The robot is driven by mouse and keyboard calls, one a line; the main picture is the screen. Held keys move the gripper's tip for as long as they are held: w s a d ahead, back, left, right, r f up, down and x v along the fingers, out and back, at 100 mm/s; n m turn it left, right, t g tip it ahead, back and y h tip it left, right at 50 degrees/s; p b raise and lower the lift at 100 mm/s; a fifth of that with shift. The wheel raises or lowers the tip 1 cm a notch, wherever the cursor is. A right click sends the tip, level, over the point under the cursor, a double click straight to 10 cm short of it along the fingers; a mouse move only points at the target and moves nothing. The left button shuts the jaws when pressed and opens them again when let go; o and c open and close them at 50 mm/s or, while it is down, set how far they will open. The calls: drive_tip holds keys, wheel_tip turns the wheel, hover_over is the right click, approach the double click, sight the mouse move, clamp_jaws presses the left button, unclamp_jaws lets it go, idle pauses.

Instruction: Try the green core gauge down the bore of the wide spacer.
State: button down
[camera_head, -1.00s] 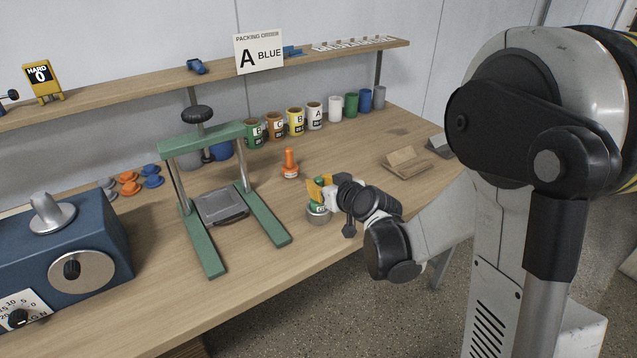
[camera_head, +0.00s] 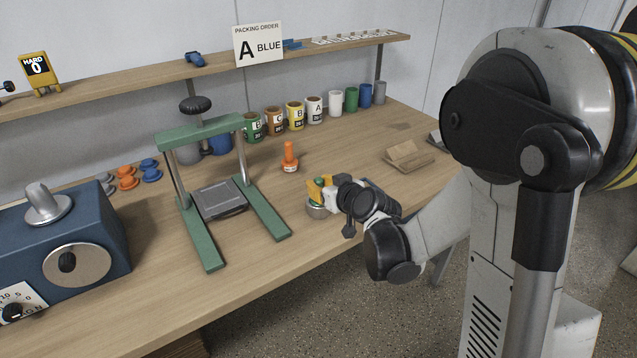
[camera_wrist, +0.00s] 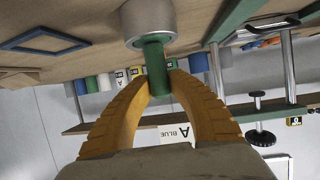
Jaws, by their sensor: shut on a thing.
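The green core gauge (camera_wrist: 156,62) is a green cylinder pinched between the yellow fingers of my gripper (camera_wrist: 158,84) in the wrist view. Its far end meets the round face of a wide grey spacer (camera_wrist: 134,24). In the head view the spacer (camera_head: 316,211) stands on the bench near its front edge, right of the green press frame. My gripper (camera_head: 320,191) is directly above it, shut on the gauge, with a bit of green showing at the fingers. The bore's mouth is hidden, so I cannot tell how deep the gauge sits.
The green press frame (camera_head: 265,215) is to the left. Several labelled cups (camera_head: 295,118) and plain cylinders line the back. A cardboard piece (camera_head: 408,157) lies to the right. Bare bench lies between the press and the spacer.

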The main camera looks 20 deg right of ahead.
drive_tip(key=shift+f+b, duration=0.3)
drive_tip(key=shift+f, duration=0.15)
drive_tip(key=c, duration=1.2)
unclamp_jaws()
drive_tip(key=v, duration=1.2)
drive_tip(key=shift+r, duration=0.1)
drive_tip(key=s+g+h, duration=0.1)
drive_tip(key=s+g, duration=0.1)
drive_tip(key=s, duration=0.4)
drive_tip(key=s+a+m+g+h, duration=0.1)
drive_tip(key=s+g, duration=0.1)
drive_tip(key=s, duration=0.4)
drive_tip(key=s+a+m+g, duration=0.1)
drive_tip(key=s+g, duration=0.1)
drive_tip(key=s, duration=0.5)
drive_tip(key=shift+a+r+h, duration=0.15)
drive_tip(key=shift+r+h, duration=0.05)
drive_tip(key=shift+h, duration=0.2)
